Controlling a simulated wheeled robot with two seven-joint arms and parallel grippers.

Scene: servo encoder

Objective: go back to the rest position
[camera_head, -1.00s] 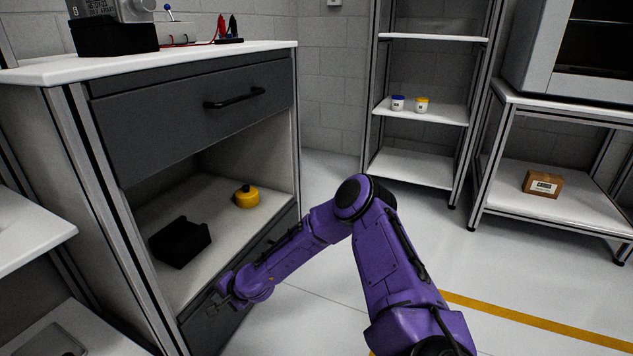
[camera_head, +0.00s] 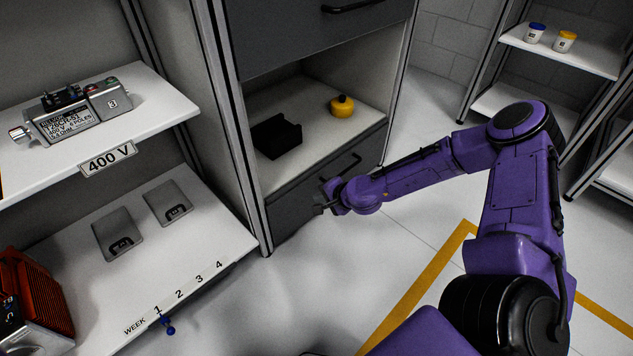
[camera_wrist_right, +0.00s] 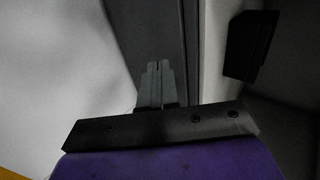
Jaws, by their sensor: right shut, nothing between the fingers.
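My right arm is purple and reaches in from the lower right in the head view. Its gripper (camera_head: 320,203) is in front of the lower dark drawer (camera_head: 300,207) of the cabinet. In the right wrist view the gripper's two grey fingers (camera_wrist_right: 157,82) are together with nothing between them. I cannot tell from these views whether the gripper touches the drawer front. My left gripper is not in view.
The cabinet's open shelf (camera_head: 308,112) holds a black holder (camera_head: 277,137) and a yellow round object (camera_head: 342,106). At left, a grey device (camera_head: 80,112) stands on a shelf labelled 400 V. Open floor (camera_head: 350,270) lies below the arm.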

